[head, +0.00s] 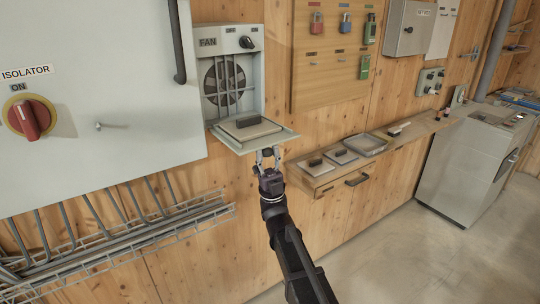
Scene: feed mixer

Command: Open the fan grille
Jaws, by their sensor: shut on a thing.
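The fan unit (216,73) is a grey box on the wooden wall, labelled FAN, with a dark knob at its upper right. Its fan shows behind bars in the box opening. The fan grille (286,134) is a pale panel at the box's bottom, swung down to about level. A beige pad (268,130) with a dark block-like handle lies on it. My gripper (267,152) is at the grille's front edge, reaching up from below, and is shut on that edge. The fingertips are partly hidden by the edge.
A large grey cabinet (100,165) with a red isolator switch (29,118) stands close on the left, above a wire cable tray (120,240). A wooden shelf (318,182) with pads and a tray runs right. A padlock board (335,95) hangs above.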

